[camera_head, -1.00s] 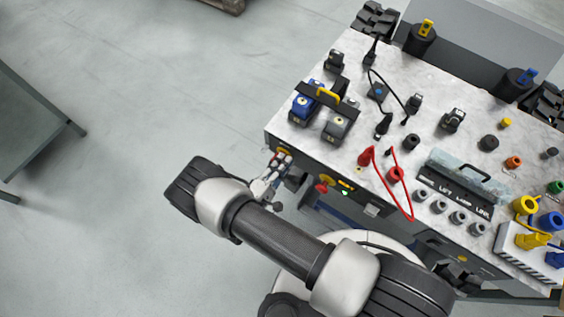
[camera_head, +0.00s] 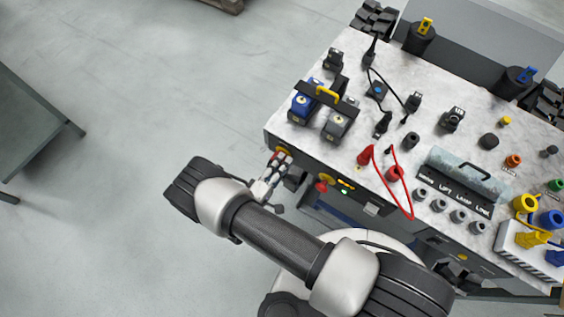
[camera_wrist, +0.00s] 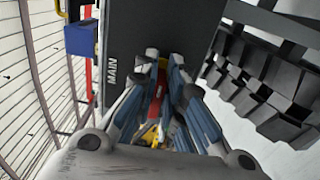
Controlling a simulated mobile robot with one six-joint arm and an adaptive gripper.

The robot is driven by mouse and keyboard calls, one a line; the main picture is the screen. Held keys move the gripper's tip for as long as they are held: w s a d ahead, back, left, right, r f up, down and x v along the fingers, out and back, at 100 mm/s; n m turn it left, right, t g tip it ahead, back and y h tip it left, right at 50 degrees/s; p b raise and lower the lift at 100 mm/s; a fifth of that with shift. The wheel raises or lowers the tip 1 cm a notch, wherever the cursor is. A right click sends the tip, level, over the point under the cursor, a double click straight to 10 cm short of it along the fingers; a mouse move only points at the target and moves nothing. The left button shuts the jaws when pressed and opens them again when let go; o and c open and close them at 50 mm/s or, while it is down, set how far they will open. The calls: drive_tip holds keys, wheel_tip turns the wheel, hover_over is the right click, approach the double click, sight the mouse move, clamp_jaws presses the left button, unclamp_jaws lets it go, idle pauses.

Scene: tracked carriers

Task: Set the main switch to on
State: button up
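The main switch has a red handle and yellow parts and sits on the dark front panel of the carrier, by the white word MAIN (camera_wrist: 112,70). In the wrist view the red handle (camera_wrist: 162,64) shows in the narrow gap between my fingertips. My gripper (camera_wrist: 164,60) looks shut on it, one finger on each side. In the head view my gripper (camera_head: 280,160) reaches the panel's left end, where a little of the yellow switch plate (camera_head: 284,150) shows. The fingers hide most of the switch, so its exact position is hard to read.
A red knob (camera_head: 321,186) and a lit green lamp (camera_head: 345,191) are on the panel to the right. Blue and grey blocks under a yellow-handled bar (camera_head: 327,95) stand on the top above. A red cable (camera_head: 407,213) hangs over the front edge.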

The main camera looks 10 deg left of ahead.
drive_tip(key=o, duration=0.5)
drive_tip(key=shift+c, duration=0.2)
drive_tip(key=v, duration=1.2)
